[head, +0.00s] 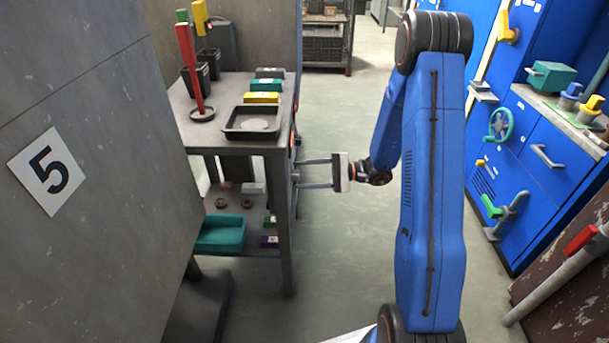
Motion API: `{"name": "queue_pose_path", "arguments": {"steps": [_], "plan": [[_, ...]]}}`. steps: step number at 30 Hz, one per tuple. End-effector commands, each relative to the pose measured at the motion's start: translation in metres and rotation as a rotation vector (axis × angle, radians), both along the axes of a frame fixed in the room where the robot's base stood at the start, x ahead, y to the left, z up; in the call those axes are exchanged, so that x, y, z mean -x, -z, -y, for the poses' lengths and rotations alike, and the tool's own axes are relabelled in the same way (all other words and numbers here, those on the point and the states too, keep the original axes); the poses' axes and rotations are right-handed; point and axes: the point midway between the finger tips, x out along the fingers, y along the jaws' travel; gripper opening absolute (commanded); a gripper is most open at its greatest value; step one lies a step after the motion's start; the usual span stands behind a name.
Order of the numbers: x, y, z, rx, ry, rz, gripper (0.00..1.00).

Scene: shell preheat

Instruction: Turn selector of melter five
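A white plate with a black 5 (47,171) is fixed to the large grey cabinet (90,230) at the left. My gripper (300,173) points left at the edge of the grey table, on the aisle side. Its two thin grey fingers are apart, with their tips at a narrow upright face there. A small red round part (297,140) shows on that face just above the fingers. I cannot make out a selector clearly; the spot between the fingertips is small and partly hidden. I cannot tell whether the fingers touch or hold anything.
The grey table (190,132) holds a black tray (254,119), a red post (190,70) and coloured boxes. A teal bin (220,233) sits on its lower shelf. Blue cabinets (555,170) with valves and handles line the right. The floor aisle (335,240) between is clear.

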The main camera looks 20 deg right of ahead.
Motion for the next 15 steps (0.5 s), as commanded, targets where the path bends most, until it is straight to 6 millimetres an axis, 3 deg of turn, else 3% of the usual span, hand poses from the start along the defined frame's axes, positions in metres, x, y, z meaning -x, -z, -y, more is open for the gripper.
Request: {"name": "queue_pose_path", "arguments": {"steps": [1,5,15], "plan": [[0.0,0.0,0.0001,0.0,0.0,0.0,0.38],[0.0001,0.0001,0.0002,0.0,0.0,0.0,0.09],[0.0003,0.0006,0.0002,-0.012,-0.001,-0.037,0.09]]}}
